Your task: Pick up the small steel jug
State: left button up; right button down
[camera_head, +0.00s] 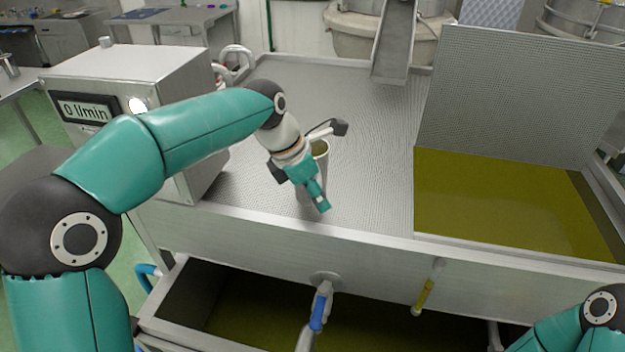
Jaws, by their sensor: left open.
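The small steel jug (321,165) stands on the textured metal tray top, left of its middle. Its round open rim shows, and its lower body is partly hidden by my left gripper. My left gripper (318,198) points down at the near side of the jug and overlaps it in the picture. It is open. I cannot tell whether a finger touches the jug.
A grey flow-meter box (140,75) reading 0 l/min stands at the left of the tray top (375,190). A metal chute (394,45) comes down at the back. An upright perforated panel (510,95) and an olive-green basin (500,205) lie right. The tray's middle is clear.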

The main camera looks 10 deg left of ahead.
pick_arm(q)
jog(key=shift+w+d+f, duration=0.15)
jog(key=shift+d+f, duration=0.05)
jog(key=shift+f, duration=0.45)
grip_shut()
jog(key=shift+r, duration=0.1)
